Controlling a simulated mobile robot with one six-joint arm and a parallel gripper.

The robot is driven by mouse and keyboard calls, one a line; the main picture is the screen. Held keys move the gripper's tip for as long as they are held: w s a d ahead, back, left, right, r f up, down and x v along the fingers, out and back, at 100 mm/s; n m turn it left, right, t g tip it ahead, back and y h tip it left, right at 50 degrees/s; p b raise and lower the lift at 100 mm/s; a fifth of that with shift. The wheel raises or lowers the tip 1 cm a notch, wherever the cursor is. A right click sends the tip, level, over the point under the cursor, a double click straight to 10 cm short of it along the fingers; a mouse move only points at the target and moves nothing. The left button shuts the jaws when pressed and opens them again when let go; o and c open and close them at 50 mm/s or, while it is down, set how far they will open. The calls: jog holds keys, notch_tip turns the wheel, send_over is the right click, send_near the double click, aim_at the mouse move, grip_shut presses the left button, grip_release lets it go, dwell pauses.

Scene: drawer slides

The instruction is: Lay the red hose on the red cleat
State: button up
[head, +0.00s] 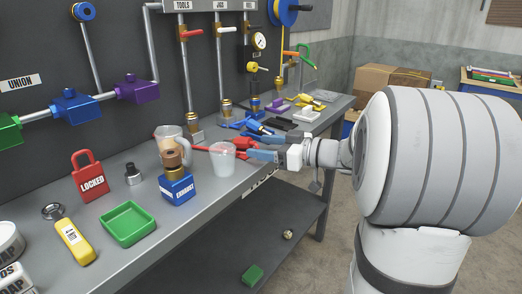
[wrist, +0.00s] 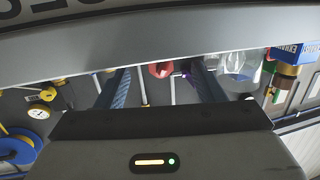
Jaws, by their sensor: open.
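A red piece (head: 216,147) lies on the bench behind and beside a clear cup; it is partly hidden, and I cannot tell whether it is the hose or the cleat. In the wrist view a rounded red part (wrist: 160,70) shows between my two fingers, partly cut off by the bench edge. My gripper (head: 256,147) reaches in from the right at the bench's front edge, with its blue-padded fingers apart and nothing seen held. It also shows in the wrist view (wrist: 159,74). No other red hose or cleat can be made out for certain.
The clear cup (head: 222,160) stands close to my fingertips. A blue exhaust block (head: 177,190), a pitcher (head: 170,138), a red padlock (head: 90,178) and a green tray (head: 128,224) stand left. Blue tools (head: 250,125) lie behind my gripper. Pipes (head: 188,75) rise at the back.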

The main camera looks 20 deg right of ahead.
jog(key=shift+s+d+r+b, duration=0.35)
jog(key=shift+s+d+r, duration=0.15)
jog(key=shift+r, duration=0.2)
jog(key=f+p+v, duration=0.1)
jog(key=v, duration=0.6)
jog(key=shift+s+d+r, duration=0.25)
jog(key=shift+d+r, duration=0.05)
jog(key=shift+r, duration=0.15)
